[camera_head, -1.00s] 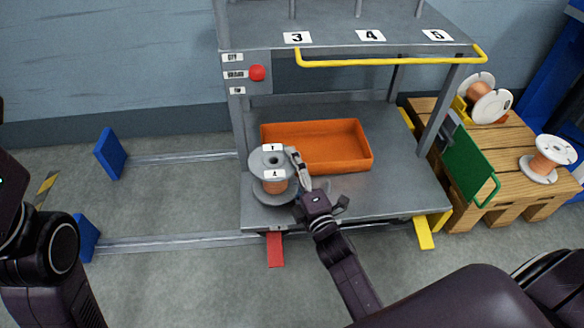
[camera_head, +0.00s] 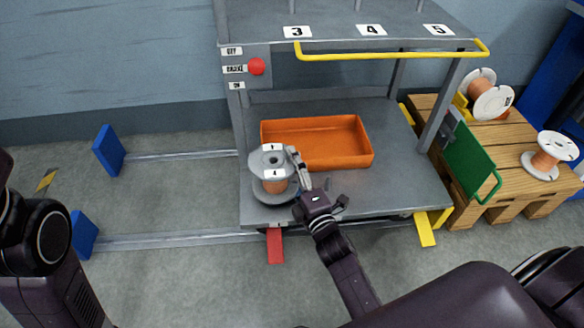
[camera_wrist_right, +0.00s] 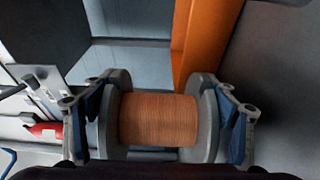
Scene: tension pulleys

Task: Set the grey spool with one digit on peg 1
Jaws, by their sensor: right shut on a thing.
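The grey spool (camera_head: 274,185) with copper-coloured winding is upright over the front left of the cart's lower deck. Two small white labels with single marks sit on its top flange; they are too small to read surely. My right gripper (camera_head: 292,176) reaches it from the right and is shut on it. In the right wrist view the fingers press the outer faces of both flanges of the spool (camera_wrist_right: 158,120). Whether its underside touches the deck is unclear. Peg 1 cannot be made out. Only links of my left arm show; its gripper is out of view.
An orange bin (camera_head: 345,158) stands behind the spool on the lower deck (camera_head: 405,185). The upper deck (camera_head: 390,20) has pegs labelled 3, 4 and 5 and a yellow rail (camera_head: 390,56). White spools (camera_head: 549,155) stand on a wooden pallet (camera_head: 480,195) at right.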

